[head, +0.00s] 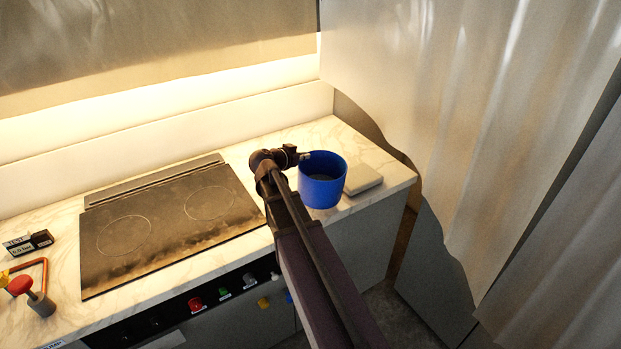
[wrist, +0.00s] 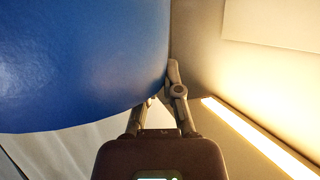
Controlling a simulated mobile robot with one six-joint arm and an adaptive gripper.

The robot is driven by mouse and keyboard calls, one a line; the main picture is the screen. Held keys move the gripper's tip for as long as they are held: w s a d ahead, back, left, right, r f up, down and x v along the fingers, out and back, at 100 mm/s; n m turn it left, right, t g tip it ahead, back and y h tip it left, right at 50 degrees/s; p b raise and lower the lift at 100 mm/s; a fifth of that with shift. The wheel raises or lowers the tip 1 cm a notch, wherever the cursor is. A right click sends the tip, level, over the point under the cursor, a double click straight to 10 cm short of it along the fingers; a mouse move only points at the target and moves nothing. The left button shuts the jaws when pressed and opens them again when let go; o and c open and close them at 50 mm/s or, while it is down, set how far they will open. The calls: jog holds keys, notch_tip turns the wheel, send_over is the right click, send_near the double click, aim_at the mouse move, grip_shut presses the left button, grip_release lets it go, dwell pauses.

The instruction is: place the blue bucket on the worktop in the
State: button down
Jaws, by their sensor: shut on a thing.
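The blue bucket (head: 322,184) is upright at the right end of the marble worktop (head: 345,140), to the right of the black hob. I cannot tell whether its base touches the worktop. My gripper (head: 304,156) is at the bucket's upper left rim, shut on it. In the wrist view the bucket (wrist: 80,60) fills the upper left, and my gripper (wrist: 160,90) has one finger visible along its right side; the other finger is mostly hidden behind the bucket.
A pale flat box (head: 362,179) lies close to the bucket's right. The black hob (head: 165,222) fills the worktop's middle. A red-knobbed lever (head: 22,286) and a small black device (head: 40,239) are at the far left. A translucent curtain (head: 470,110) hangs at the right.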

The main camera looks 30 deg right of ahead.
aim_at(299, 172)
jog(key=shift+a, duration=0.3)
jog(key=s+a, duration=0.1)
jog(key=a, duration=1.3)
jog(key=shift+s+a+f+n+t, duration=0.2)
jog(key=shift+a+n+t, duration=0.1)
jog(key=shift+t, duration=0.1)
jog(key=shift+d, duration=0.15)
jog(key=shift+n+g, duration=0.3)
jog(key=s+d, duration=0.1)
jog(key=d, duration=0.1)
jog(key=s+d, duration=0.3)
jog(key=d, duration=0.2)
jog(key=shift+s+d, duration=0.1)
jog(key=shift+s, duration=0.05)
